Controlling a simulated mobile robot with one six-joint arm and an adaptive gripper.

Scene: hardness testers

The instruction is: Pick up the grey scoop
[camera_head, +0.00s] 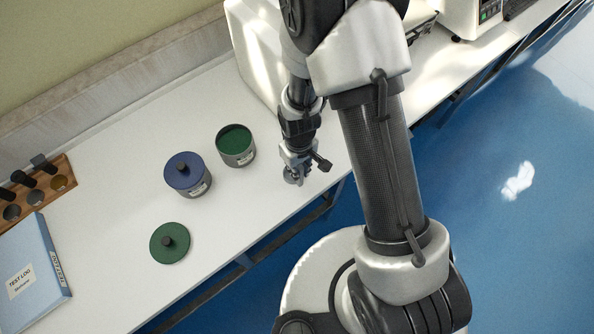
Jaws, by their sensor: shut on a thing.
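My gripper (298,168) is low over the white bench, near its front edge, pointing down. It is shut on the grey scoop (292,179), a small grey piece showing just below the fingers. The fingers hide most of the scoop, and I cannot tell whether it touches the bench. A dark stub sticks out to the right of the fingers; whether it belongs to the scoop is unclear.
Left of my gripper stand an open tin with green inside (236,146) and a blue-lidded tin (187,175). A green lid (170,243) lies nearer. A blue test log binder (38,270) and a wooden rack (66,166) are far left. A pale machine (250,50) stands behind.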

